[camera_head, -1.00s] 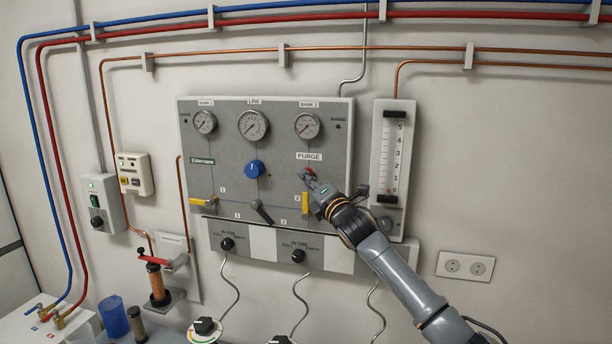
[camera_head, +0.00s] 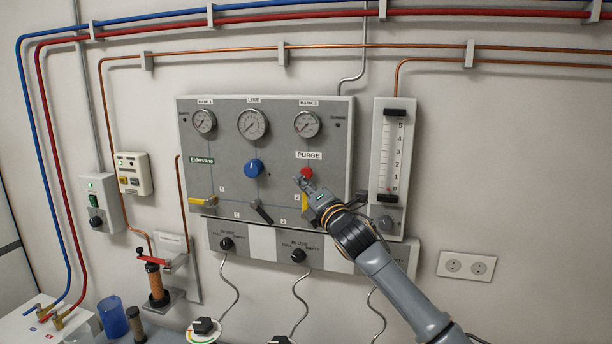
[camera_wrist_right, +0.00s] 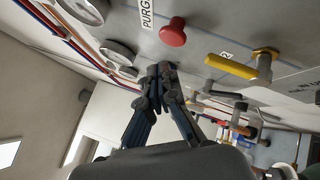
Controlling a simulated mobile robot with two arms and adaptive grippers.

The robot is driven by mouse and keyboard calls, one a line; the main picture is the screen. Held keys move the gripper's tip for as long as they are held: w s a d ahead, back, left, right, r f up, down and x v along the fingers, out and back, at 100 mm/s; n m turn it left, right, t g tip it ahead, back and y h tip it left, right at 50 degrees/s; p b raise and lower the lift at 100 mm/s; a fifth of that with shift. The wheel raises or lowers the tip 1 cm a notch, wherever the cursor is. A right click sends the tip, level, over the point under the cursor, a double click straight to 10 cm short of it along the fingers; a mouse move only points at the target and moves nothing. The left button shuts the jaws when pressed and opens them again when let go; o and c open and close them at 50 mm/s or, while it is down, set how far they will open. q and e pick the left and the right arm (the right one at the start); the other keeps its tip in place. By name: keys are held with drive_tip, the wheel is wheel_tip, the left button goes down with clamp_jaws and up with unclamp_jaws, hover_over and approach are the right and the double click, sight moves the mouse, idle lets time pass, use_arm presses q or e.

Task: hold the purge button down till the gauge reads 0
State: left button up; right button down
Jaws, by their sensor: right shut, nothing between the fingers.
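The red purge button (camera_head: 306,172) sits under the PURGE label on the grey panel (camera_head: 230,178). It also shows in the right wrist view (camera_wrist_right: 173,32), standing out from the panel with nothing on it. My right gripper (camera_head: 300,181) is shut and empty, its fingertips just below and left of the button in the head view. In the wrist view the fingertips (camera_wrist_right: 160,72) are apart from the button. The line gauge (camera_head: 252,124) sits between the bank 1 gauge (camera_head: 204,121) and the bank 2 gauge (camera_head: 307,124); their needles are too small to read surely. My left gripper is out of view.
A blue knob (camera_head: 253,168) is left of the button. A yellow lever (camera_head: 305,204) is just below it, close to my right gripper; another yellow lever (camera_head: 201,201) is at left. A black-handled valve (camera_head: 262,212) is between them. A flow tube (camera_head: 390,150) stands right of the panel.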

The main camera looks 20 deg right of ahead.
drive_tip(key=s+a, duration=0.1)
drive_tip(key=s, duration=0.1)
drive_tip(key=shift+s+a, duration=0.35)
